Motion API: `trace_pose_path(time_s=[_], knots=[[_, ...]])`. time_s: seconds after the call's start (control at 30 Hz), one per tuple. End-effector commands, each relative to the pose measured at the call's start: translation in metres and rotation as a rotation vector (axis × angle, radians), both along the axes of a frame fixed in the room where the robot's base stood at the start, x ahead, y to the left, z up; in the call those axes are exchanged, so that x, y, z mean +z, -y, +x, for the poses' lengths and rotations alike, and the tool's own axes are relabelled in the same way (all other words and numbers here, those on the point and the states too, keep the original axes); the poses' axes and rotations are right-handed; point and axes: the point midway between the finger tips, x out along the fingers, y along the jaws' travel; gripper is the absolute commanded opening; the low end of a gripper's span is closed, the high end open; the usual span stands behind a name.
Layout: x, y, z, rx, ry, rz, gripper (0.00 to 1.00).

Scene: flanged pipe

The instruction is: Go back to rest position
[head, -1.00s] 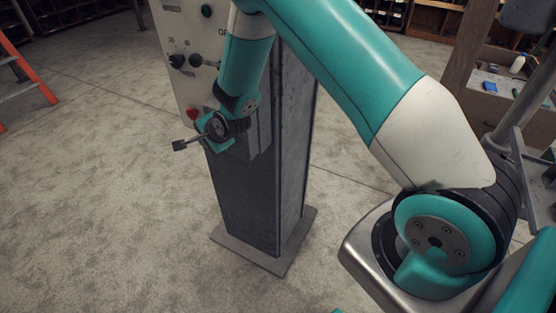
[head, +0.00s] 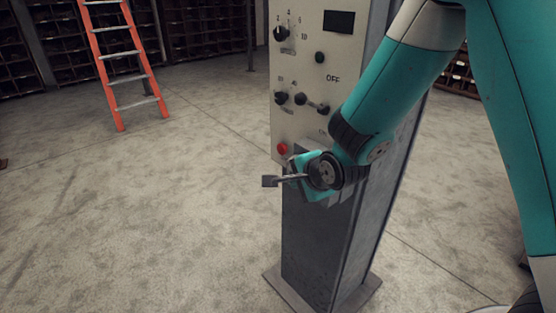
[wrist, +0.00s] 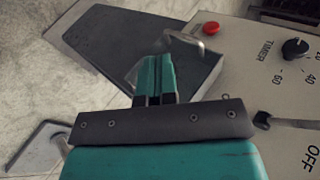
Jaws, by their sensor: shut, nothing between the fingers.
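My gripper (head: 271,181) is shut and empty in the head view. It points left, just in front of the lower part of the control panel (head: 305,65) and below its red button (head: 282,148). In the wrist view my gripper's teal fingers (wrist: 155,78) lie side by side, with the panel (wrist: 250,75) to the right and the red button (wrist: 211,28) beyond. I cannot tell whether the gripper touches anything.
The panel stands on a dark grey pillar (head: 325,240) with a flat foot plate (head: 285,290). An orange ladder (head: 125,65) stands at the back left, before dark shelving (head: 195,30). The concrete floor (head: 140,220) at left is clear.

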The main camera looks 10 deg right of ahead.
Motion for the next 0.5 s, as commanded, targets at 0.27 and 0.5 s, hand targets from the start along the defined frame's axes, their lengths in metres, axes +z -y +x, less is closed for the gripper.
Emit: trace_pose_path(time_s=[0.27, 0.5], knots=[[0.039, -0.017, -0.039, 0.281, -0.072, -0.156, 0.0], [0.106, -0.04, -0.16, 1.077, -0.108, -0.449, 0.0]])
